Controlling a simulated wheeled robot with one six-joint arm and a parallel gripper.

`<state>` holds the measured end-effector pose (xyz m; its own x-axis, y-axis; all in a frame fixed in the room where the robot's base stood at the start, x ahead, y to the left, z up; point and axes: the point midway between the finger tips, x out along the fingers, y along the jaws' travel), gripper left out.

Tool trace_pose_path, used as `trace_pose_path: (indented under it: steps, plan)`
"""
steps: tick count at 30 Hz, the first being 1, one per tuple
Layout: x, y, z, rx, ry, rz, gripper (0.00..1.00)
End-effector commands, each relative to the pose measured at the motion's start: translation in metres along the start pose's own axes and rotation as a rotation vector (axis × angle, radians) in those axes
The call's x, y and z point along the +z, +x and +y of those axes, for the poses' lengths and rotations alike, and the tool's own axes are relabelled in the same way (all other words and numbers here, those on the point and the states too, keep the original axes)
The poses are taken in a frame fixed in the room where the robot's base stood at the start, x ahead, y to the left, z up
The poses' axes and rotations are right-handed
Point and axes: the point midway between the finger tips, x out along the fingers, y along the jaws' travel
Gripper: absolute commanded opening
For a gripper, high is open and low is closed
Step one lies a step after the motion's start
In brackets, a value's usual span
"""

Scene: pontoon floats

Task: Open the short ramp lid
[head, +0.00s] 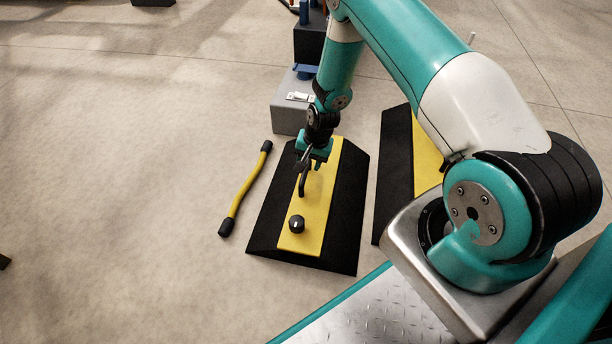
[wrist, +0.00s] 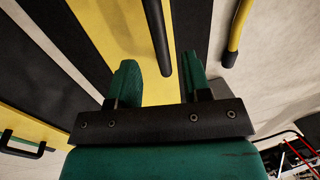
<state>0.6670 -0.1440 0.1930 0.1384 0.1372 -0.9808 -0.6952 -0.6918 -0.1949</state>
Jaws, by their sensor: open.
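A black ramp (head: 344,212) with a yellow lid (head: 318,205) lies on the floor below my arm. The lid looks closed, lying flat in the ramp. A dark bar handle (head: 302,186) and a round black knob (head: 297,224) are on the lid. My gripper (head: 304,162) is over the far part of this lid, pointing down. In the wrist view my open fingers (wrist: 160,72) are on either side of the dark handle (wrist: 156,35), with the yellow lid (wrist: 115,30) beneath. I cannot tell whether they touch it.
A second black ramp (head: 393,170) with a yellow lid (head: 427,165) lies to the right, partly hidden by my arm. A yellow hose (head: 246,188) with black ends lies to the left. A grey box (head: 288,116) stands behind the ramp.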

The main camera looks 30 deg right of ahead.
Motion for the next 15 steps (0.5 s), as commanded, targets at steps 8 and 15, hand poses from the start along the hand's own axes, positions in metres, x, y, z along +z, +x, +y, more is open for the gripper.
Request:
trace_pose_path:
  steps: [8,15]
  plan:
    - [0.0,0.039,0.0,0.0,-0.002,0.001,0.44]
    - [0.0,0.042,0.0,0.0,-0.001,0.0,0.44]
